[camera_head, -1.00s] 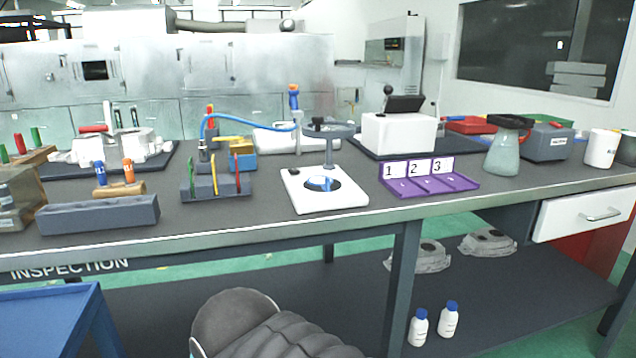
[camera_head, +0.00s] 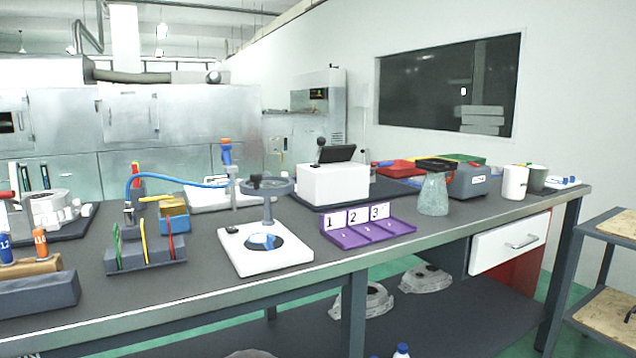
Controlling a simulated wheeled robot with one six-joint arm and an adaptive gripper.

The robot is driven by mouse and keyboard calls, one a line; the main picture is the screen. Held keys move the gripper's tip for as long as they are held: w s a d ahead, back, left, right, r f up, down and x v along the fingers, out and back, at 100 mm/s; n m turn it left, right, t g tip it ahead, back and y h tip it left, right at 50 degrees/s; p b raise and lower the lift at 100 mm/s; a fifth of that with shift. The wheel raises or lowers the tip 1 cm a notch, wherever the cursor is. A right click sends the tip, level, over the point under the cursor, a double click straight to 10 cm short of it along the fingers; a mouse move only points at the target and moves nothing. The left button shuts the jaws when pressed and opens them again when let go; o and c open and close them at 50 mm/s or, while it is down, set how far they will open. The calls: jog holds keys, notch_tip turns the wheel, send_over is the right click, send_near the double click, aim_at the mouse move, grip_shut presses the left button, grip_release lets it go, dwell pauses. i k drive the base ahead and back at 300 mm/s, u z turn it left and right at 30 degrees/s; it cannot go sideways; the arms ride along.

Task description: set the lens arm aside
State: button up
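The lens arm (camera_head: 270,187) is a grey ring on a post with a dark knob. It stands over a white base plate (camera_head: 290,259) on the inspection bench. A round dark spot with a blue-and-white piece (camera_head: 262,241) lies on the plate below the ring. My gripper is not in view.
A purple tray numbered 1, 2, 3 (camera_head: 352,242) is right of the plate. A grey rack (camera_head: 150,257) with coloured tools is to its left. Behind stand a white box (camera_head: 328,187) and a glass flask (camera_head: 433,196). A shelf unit (camera_head: 618,225) is at far right.

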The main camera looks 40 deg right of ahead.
aim_at(288, 186)
jog(key=k, duration=0.55)
jog(key=z, duration=0.5)
